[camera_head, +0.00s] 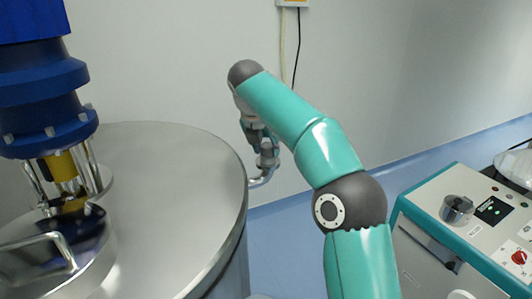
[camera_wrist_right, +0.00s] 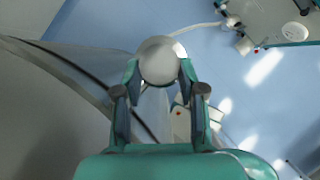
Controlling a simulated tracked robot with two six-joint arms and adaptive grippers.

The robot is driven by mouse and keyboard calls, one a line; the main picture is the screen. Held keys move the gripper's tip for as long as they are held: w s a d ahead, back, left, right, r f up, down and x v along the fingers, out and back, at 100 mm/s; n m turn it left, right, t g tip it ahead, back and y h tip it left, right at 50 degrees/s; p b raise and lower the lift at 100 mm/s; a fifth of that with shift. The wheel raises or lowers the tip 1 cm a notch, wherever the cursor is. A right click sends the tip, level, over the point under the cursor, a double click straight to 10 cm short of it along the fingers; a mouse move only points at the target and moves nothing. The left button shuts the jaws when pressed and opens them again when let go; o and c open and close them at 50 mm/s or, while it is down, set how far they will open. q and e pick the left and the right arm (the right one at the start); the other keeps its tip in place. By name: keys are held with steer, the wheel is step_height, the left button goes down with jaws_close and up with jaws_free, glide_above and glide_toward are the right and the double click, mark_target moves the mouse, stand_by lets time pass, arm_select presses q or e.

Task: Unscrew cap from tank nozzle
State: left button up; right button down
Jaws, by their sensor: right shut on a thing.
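The big steel tank (camera_head: 190,165) fills the left of the head view. Its bent nozzle (camera_head: 262,179) sticks out from the tank's right side. The silver cap (camera_head: 267,158) is at the nozzle's upper end. My right gripper (camera_head: 262,143) comes down on the cap from above, and its arm hides part of the view. In the right wrist view the cap's round top (camera_wrist_right: 160,60) sits between the two fingertips of my right gripper (camera_wrist_right: 159,72), which is shut on it. I cannot tell whether the cap is still threaded on. My left gripper is not in view.
A blue motor unit (camera_head: 45,95) stands on the tank lid at the left. A white and teal control cabinet (camera_head: 455,235) with knobs stands at the right. Blue floor (camera_head: 290,225) lies open between tank and cabinet, and a pale wall is behind.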

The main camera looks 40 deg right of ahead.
steer(key=shift+f, duration=0.1)
steer(key=shift+s+d+n+t+y, duration=0.25)
steer(key=shift+n+t+y, duration=0.15)
steer(key=shift+n, duration=0.6)
steer(key=shift+n+t+y, duration=0.3)
steer(key=shift+n, duration=0.7)
steer(key=c, duration=0.7)
jaws_free()
steer(key=shift+c, duration=0.2)
steer(key=shift+p, duration=0.4)
